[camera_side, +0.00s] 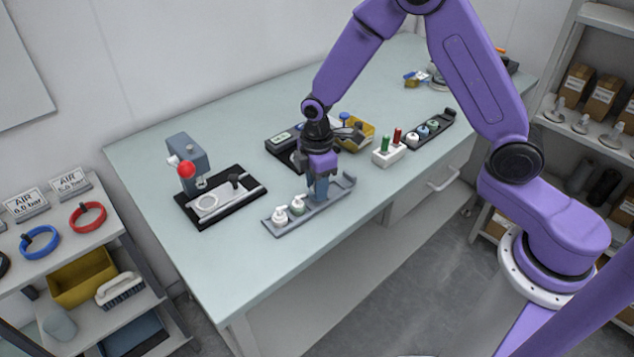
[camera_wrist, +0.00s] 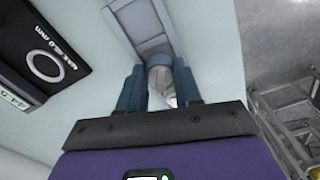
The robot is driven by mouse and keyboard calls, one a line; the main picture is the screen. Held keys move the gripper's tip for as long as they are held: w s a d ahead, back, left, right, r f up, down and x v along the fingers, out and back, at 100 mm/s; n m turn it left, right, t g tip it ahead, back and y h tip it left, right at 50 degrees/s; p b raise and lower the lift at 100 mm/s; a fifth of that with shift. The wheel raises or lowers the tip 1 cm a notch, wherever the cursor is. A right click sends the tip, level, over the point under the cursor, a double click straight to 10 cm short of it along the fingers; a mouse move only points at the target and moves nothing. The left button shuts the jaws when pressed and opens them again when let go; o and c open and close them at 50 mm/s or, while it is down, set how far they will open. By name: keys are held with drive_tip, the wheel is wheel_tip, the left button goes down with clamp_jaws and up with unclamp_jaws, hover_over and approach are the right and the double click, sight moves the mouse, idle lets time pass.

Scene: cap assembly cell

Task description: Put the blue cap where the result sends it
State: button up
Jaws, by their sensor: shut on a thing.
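My gripper (camera_side: 320,192) points down over the right part of the grey tray (camera_side: 345,190), low and close to it. In the wrist view its blue-grey fingers (camera_wrist: 160,95) are shut on a small round part, pale with a blue-grey edge, which I take as the blue cap (camera_wrist: 160,78). In the side view the fingers hide this cap. I cannot tell whether it touches the tray.
A black gauge (camera_wrist: 45,85) with a ring and a small green display lies beside the tray. A press with a red knob (camera_side: 187,168) stands left. A white block with green and red pegs (camera_side: 388,157), a yellow bin (camera_side: 362,134) and a dark tray with several caps (camera_side: 447,119) stand right.

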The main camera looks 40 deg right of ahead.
drive_tip(key=shift+f, duration=0.3)
drive_tip(key=shift+f, duration=0.2)
idle(0.3)
drive_tip(key=shift+f, duration=0.1)
idle(0.6)
drive_tip(key=o, duration=0.8)
drive_tip(key=shift+r, duration=3.5)
